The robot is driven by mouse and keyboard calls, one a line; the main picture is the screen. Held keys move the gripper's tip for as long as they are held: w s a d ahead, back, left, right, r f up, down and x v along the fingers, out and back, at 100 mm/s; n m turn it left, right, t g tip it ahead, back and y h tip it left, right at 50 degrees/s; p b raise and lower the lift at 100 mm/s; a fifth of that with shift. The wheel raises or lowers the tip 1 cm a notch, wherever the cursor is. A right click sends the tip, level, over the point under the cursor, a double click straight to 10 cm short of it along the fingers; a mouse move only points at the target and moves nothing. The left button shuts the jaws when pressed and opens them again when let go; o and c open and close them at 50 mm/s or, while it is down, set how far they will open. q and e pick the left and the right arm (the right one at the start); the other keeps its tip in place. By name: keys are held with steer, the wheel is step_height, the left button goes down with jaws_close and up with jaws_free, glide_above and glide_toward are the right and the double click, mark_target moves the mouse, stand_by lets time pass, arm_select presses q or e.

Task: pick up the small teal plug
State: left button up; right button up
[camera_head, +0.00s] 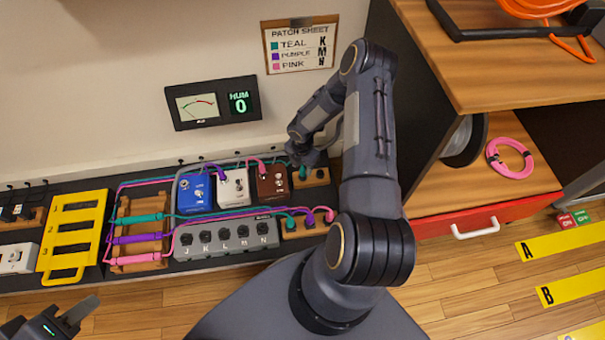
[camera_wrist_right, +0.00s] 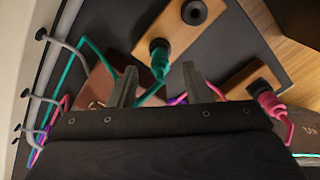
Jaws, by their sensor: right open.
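The small teal plug (camera_head: 303,172) stands in a socket of a small wooden block (camera_head: 318,180) at the right end of the pedal row. In the right wrist view the teal plug (camera_wrist_right: 160,64) is upright in the block (camera_wrist_right: 178,40), its cable running back toward my gripper. My right gripper (camera_wrist_right: 158,85) is open, with its fingertips on either side of the plug's near end and cable; I cannot tell whether they touch. In the head view my right gripper (camera_head: 302,154) largely hides its own fingers. My left gripper (camera_head: 72,312) is at the lower left, away from the plug, partly cut off.
A second block (camera_head: 300,225) holds teal, purple and pink plugs close by. Blue, white and brown pedals (camera_head: 272,184), cables and a grey switch box (camera_head: 226,238) crowd the board. A wooden shelf unit (camera_head: 470,160) stands right. The patch sheet (camera_head: 300,46) hangs behind.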

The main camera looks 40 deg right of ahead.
mark_target(302, 173)
step_height(302, 173, down, 3)
steer(key=shift+r, duration=0.2)
steer(key=shift+c, duration=0.5)
steer(key=shift+r, duration=0.1)
jaws_close()
